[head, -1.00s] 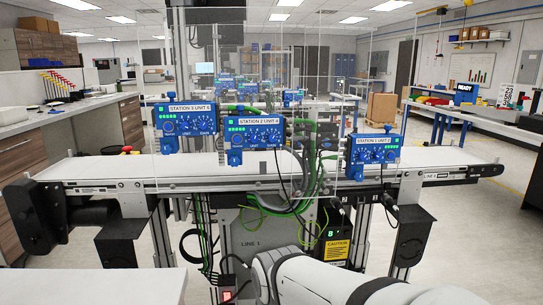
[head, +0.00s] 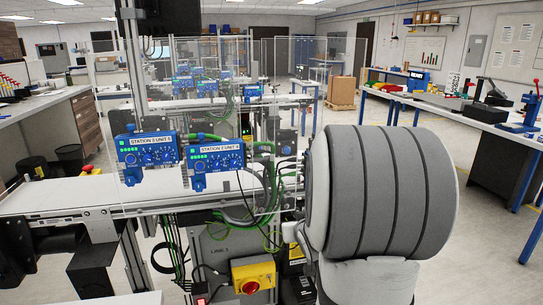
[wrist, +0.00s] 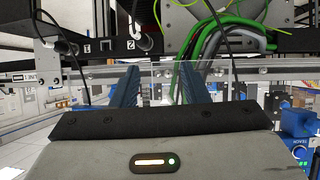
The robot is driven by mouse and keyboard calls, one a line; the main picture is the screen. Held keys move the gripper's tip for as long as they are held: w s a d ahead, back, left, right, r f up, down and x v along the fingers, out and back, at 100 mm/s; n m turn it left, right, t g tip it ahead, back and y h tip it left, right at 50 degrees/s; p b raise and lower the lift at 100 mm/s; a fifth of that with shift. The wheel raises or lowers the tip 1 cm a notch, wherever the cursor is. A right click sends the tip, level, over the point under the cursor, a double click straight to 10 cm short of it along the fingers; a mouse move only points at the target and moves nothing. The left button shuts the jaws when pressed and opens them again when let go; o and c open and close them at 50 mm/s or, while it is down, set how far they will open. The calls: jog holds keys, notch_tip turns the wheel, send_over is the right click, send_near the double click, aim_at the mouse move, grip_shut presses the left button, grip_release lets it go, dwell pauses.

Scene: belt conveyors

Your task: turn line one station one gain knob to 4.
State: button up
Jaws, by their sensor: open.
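The line one station one unit, a blue box with a gain knob, does not show in the head view; my arm covers that part of the line. My gripper (wrist: 160,72) shows in the wrist view, open, with two blue fingers apart and nothing between them. The wrist picture looks upside down. A blue unit with a green display (wrist: 301,164) is cut off at its lower right corner, apart from the fingers; I cannot tell which station it is or read its knob.
In the head view, the station 2 unit (head: 216,161) and station 3 unit (head: 147,151) stand along the conveyor (head: 60,195). A yellow box with a red knob (head: 253,278) is below. Green hoses (wrist: 240,42) and black cables cross near the fingers in the wrist view.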

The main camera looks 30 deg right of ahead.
jog(key=d+r+t+p, duration=0.6)
jog(key=d+r, duration=0.3)
jog(key=d, duration=0.2)
jog(key=p+x, duration=0.2)
jog(key=x, duration=0.4)
jog(key=shift+w+m+h, duration=0.3)
jog(key=shift+w+m, duration=0.1)
grip_shut()
jog(key=shift+f+b, duration=0.1)
jog(key=shift+b, duration=0.55)
